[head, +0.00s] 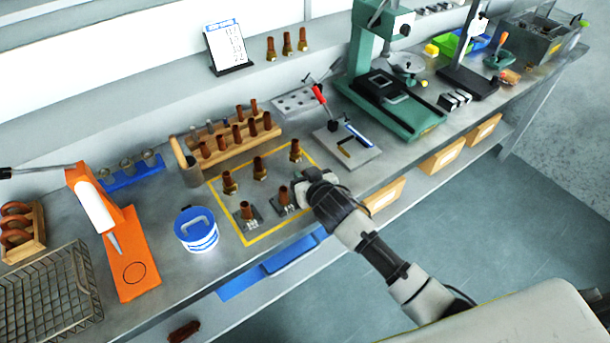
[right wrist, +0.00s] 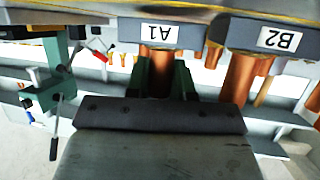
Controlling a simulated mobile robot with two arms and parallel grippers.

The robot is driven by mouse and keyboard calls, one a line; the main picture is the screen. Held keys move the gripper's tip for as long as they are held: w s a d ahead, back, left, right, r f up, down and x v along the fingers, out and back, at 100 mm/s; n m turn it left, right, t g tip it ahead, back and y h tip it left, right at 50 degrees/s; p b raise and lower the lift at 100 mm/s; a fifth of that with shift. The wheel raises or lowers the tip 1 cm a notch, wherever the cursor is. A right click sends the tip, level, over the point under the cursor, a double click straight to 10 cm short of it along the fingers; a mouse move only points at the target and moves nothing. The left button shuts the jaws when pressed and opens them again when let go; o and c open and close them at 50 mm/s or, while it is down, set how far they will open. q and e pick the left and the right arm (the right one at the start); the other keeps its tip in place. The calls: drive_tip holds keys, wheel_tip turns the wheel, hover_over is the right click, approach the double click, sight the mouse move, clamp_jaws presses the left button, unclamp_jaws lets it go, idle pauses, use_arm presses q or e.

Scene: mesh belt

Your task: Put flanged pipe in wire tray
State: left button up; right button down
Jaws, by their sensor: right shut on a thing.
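The wire tray (head: 88,283) is a grey mesh basket at the lower left in the head view, partly cut off by the frame. Copper flanged pipes stand upright inside a yellow-outlined area on the bench. My right gripper (head: 299,194) is at the right side of this area. In the right wrist view, its green fingers (right wrist: 162,80) are shut around a copper pipe (right wrist: 157,72) whose grey flange is labelled A1. A pipe labelled B2 (right wrist: 243,72) stands beside it. The front-left pipe (head: 247,209) has a grey square flange. My left gripper is not in view.
A blue-and-white tub (head: 197,232) and an orange stand (head: 133,255) lie between the pipes and the tray. A wooden rack (head: 228,143) with several copper pieces stands behind. A green press (head: 375,85) is to the right.

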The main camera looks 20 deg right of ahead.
drive_tip(key=shift+f, duration=0.15)
drive_tip(key=shift+f, duration=0.15)
drive_tip(key=c, duration=1)
unclamp_jaws()
